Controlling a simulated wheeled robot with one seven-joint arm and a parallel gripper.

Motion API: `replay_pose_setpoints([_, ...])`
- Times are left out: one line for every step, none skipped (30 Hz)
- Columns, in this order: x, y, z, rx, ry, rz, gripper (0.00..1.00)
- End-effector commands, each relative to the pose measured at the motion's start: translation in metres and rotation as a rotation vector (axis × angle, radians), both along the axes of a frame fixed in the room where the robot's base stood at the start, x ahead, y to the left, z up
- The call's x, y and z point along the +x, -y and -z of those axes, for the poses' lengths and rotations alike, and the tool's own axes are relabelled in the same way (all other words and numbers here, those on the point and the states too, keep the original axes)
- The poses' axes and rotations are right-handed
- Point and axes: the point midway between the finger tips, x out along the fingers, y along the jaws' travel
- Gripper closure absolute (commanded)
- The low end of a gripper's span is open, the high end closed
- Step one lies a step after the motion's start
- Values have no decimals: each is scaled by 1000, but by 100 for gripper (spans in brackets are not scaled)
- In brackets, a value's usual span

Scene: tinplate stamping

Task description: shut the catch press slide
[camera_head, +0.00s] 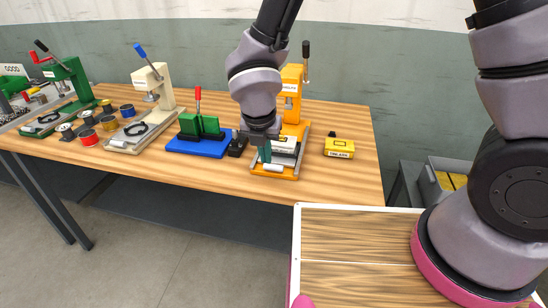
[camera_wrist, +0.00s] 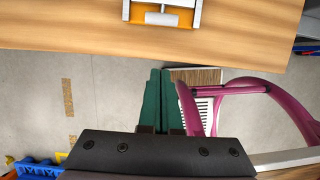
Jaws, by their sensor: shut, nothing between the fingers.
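The orange press (camera_head: 291,85) stands on the wooden bench, partly hidden behind my arm. Its label is too small to read surely, so I cannot confirm that it is the catch press. At its front, the orange base carries a pale slide with a light grey bar handle (camera_head: 274,168). The same handle shows at the top of the wrist view (camera_wrist: 162,18), between white side rails. My gripper (camera_head: 265,153) has green fingers, close to the slide's front in the head view. In the wrist view the fingers (camera_wrist: 161,74) are together and empty, apart from the handle in the picture.
A yellow labelled box (camera_head: 340,148) is right of the press. A green clamp on a blue base (camera_head: 198,147) and a small black block (camera_head: 237,146) stand left. A cream press (camera_head: 150,88) and a green press (camera_head: 76,83) are farther left. The bench's front edge is close.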

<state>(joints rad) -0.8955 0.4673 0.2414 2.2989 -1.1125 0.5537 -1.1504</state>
Motion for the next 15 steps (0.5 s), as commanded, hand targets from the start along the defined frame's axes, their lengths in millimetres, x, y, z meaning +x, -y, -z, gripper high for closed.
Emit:
replay_pose_setpoints([2,2,9,-6,-2,1,100])
replay_pose_setpoints([3,2,14,-5,-3,1,100])
replay_pose_setpoints([5,2,21,-6,-3,2,100])
replay_pose_setpoints([7,2,27,-6,-3,1,100])
replay_pose_setpoints([9,3,34,-7,-3,1,100])
replay_pose_setpoints([11,4,42,-7,-3,1,100])
replay_pose_setpoints([14,4,49,-8,-2,1,100])
replay_pose_setpoints([15,4,55,-6,-2,1,100])
replay_pose_setpoints([18,5,63,-8,-2,1,100])
replay_pose_setpoints([20,5,69,-7,-2,2,100])
replay_pose_setpoints([22,5,75,-6,-2,3,100])
replay_pose_setpoints([24,5,83,-6,-2,2,100])
replay_pose_setpoints([26,6,88,-6,-2,3,100])
replay_pose_setpoints([34,6,86,-1,1,9,100])
replay_pose_setpoints([41,7,87,0,0,11,100])
